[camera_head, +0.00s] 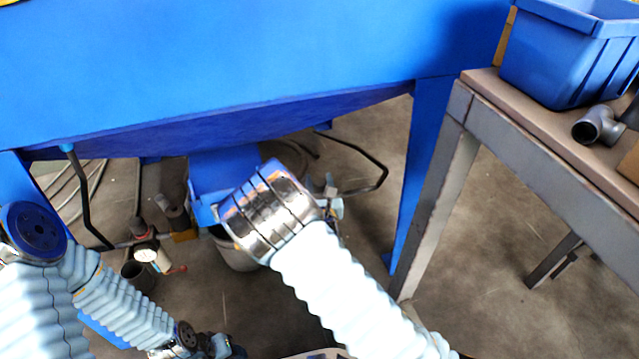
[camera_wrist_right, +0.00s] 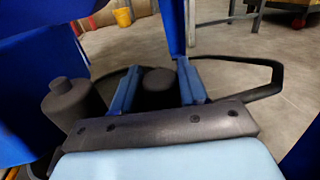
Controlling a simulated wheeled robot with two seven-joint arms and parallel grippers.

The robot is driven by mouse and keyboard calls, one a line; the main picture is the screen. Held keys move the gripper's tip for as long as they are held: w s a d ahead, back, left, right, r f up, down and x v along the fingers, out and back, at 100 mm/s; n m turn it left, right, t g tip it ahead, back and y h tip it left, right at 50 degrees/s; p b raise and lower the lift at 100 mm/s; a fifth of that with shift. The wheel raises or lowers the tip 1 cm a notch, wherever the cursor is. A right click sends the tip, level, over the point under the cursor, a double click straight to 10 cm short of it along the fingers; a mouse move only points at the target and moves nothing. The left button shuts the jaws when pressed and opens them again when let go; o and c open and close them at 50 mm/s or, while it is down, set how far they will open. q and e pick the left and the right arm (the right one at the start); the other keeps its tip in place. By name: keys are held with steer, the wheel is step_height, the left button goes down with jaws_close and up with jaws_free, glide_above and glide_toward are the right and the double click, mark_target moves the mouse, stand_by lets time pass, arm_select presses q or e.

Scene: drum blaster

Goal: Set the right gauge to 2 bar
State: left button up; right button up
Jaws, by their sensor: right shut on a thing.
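The right gauge (camera_head: 337,207) is a small pale disc, seen almost edge-on just right of my chrome right wrist; its face and needle cannot be read. In the right wrist view my right gripper (camera_wrist_right: 159,84) has its two blue fingers on either side of a dark round knob (camera_wrist_right: 158,90), shut on it. In the head view my wrist hides most of the knob and fittings. The left gauge (camera_head: 147,253) has a white face and stands apart at the left. My left arm ends at the bottom edge, where its gripper (camera_head: 222,346) shows only as a dark, unclear shape.
The blue blaster cabinet (camera_head: 230,60) hangs over the work area, with a blue leg (camera_head: 428,150) at right. A bent black bar (camera_wrist_right: 268,78) runs behind the knob. A dark cylinder (camera_wrist_right: 72,106) stands left of the fingers. A table (camera_head: 520,135) holds a blue bin (camera_head: 565,60).

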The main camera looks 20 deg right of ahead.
steer(key=shift+y, duration=0.4)
steer(key=n+y, duration=0.3)
steer(key=y, duration=0.1)
steer(key=shift+f, duration=0.1)
steer(key=n+g+y+b, duration=0.1)
steer(key=n+y, duration=0.3)
steer(key=y, duration=0.2)
steer(key=shift+n+g+y, duration=1.4)
steer(key=shift+n+y, duration=0.2)
steer(key=shift+y, duration=0.5)
steer(key=shift+g+y, duration=0.3)
steer(key=o, duration=0.9)
